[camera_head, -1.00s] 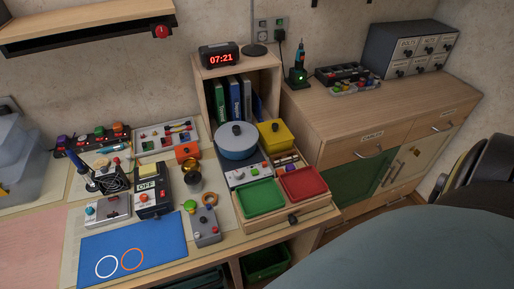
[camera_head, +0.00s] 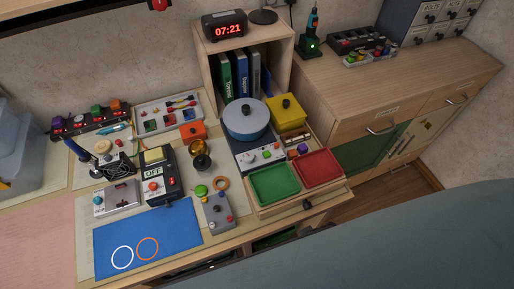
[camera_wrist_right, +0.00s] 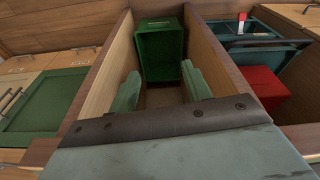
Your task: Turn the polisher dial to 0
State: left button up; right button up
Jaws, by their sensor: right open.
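I cannot tell for sure which device is the polisher, and no dial numbers are readable. My left gripper is not in view.
A green bin (camera_wrist_right: 161,55) lies beyond my right fingers, between wooden walls. A red bin (camera_wrist_right: 262,90) is to the right. On the bench are a green tray (camera_head: 273,186), a red tray (camera_head: 318,168) and a blue mat (camera_head: 150,240). A wooden cabinet (camera_head: 400,85) stands at right.

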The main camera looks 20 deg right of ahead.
jog(key=w+a+r+t+y+p, duration=0.1)
jog(key=w+a+r, duration=0.15)
jog(key=r, duration=0.75)
jog(key=w+a+r+p, duration=0.15)
jog(key=w+r, duration=0.25)
jog(key=r, duration=0.5)
jog(key=w+a+r+n+g+y, duration=0.1)
jog(key=w+a+r+n+y, duration=0.15)
jog(key=w+a, duration=0.4)
jog(key=w+a+r+n+g+y, duration=0.15)
jog(key=w+a+r, duration=0.25)
jog(key=a, duration=0.6)
jog(key=m+g+h, duration=0.1)
jog(key=m+h, duration=0.2)
jog(key=h, duration=0.2)
send_near(250, 156)
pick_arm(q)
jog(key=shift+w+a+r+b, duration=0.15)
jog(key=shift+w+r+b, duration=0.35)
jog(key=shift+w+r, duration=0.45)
pick_arm(e)
notch_tip(250, 156, down, 9)
jog(key=shift+a+r, duration=0.1)
jog(key=shift+r, duration=0.05)
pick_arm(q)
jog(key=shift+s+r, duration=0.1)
pick_arm(e)
jog(key=shift+c, duration=0.4)
jog(key=c, duration=0.9)
